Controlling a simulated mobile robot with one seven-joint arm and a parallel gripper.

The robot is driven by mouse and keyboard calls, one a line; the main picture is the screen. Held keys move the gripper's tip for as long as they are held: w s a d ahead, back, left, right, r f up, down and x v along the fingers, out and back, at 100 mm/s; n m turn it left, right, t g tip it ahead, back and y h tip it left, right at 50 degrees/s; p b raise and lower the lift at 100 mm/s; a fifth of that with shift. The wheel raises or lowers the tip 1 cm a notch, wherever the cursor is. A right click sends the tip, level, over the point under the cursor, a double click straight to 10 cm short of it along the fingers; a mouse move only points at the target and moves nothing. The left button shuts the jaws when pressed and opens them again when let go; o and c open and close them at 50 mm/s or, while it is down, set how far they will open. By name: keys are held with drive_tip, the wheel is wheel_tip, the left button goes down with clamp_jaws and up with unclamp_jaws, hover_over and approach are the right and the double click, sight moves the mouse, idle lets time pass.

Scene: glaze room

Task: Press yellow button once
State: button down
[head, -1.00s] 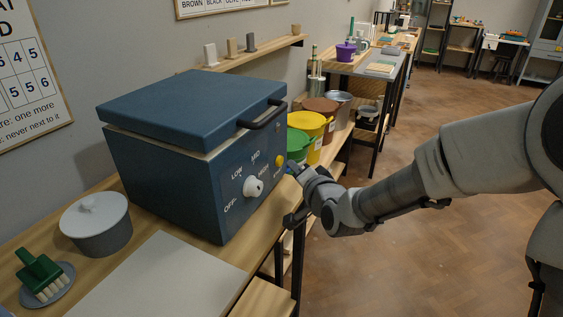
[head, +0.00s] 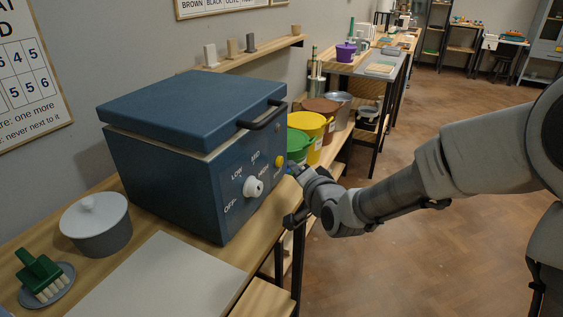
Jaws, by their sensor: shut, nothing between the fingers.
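The yellow button (head: 279,162) is on the front panel of a blue kiln-like box (head: 170,180), right of the white dial (head: 253,187). The dial is marked OFF, LOW, MID and HIGH. My gripper (head: 291,167) is shut and empty, its tip just right of the button and pointing at the panel. I cannot tell whether the tip touches the button. The box's lid (head: 190,105) is down, with a dark handle (head: 262,114) on its front edge.
On the bench, a lidded grey pot (head: 98,232), a green brush (head: 41,272) and a pale board (head: 160,285) lie left and in front of the box. Green (head: 298,146) and yellow (head: 307,122) buckets stand behind my gripper. Open floor (head: 400,260) lies to the right.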

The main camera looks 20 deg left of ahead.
drive_tip(key=shift+a, duration=0.1)
idle(0.6)
drive_tip(key=shift+a+b, duration=0.3)
drive_tip(key=shift+a, duration=0.05)
drive_tip(key=shift+a, duration=0.45)
idle(0.5)
drive_tip(key=shift+d, duration=0.9)
drive_tip(key=shift+s+d+p, duration=0.15)
drive_tip(key=shift+d+p, duration=0.1)
drive_tip(key=shift+d, duration=1)
drive_tip(key=shift+s+d+p, duration=0.1)
drive_tip(key=shift+d+p, duration=0.15)
drive_tip(key=shift+d, duration=1)
